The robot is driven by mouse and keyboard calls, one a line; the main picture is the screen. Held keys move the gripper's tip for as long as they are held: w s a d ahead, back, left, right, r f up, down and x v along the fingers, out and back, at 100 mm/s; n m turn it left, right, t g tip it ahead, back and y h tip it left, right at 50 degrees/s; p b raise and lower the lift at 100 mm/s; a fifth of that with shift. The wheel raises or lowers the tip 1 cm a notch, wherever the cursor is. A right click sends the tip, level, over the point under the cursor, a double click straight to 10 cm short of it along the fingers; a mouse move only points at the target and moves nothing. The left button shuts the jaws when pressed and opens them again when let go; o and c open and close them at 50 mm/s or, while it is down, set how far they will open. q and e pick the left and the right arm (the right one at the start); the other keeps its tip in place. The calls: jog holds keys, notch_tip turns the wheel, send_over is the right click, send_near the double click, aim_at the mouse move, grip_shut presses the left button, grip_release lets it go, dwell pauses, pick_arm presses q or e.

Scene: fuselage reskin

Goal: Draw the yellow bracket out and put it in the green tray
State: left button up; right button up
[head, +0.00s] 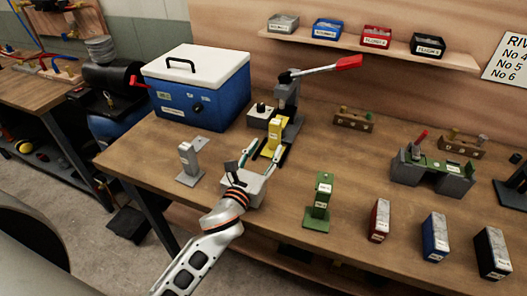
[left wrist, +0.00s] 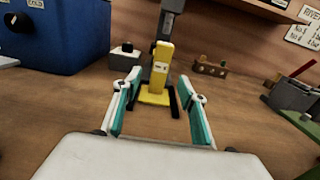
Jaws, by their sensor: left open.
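The yellow bracket (head: 272,136) stands upright at the foot of a grey lever press (head: 288,100) with a red handle. In the left wrist view the bracket (left wrist: 161,66) is near the picture's middle, its yellow foot between two dark rails (left wrist: 174,103). My left gripper (head: 263,153) is open and points at the bracket from the front. In the left wrist view its fingers (left wrist: 159,84) lie either side of the bracket's line, with nothing gripped. I cannot tell how far the tips are from it. I cannot make out a green tray. My right gripper is not in view.
A blue cooler (head: 200,95) stands left of the press, and a grey bracket (head: 190,160) in front of it. A green bracket (head: 319,200) stands to the right. Red, blue and black blocks line the front right. A fixture with a green top (head: 438,160) stands behind them.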

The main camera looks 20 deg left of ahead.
aim_at(273, 137)
pick_arm(q)
jog(key=shift+w+d, duration=0.15)
jog(key=shift+w, duration=3.8)
grip_shut()
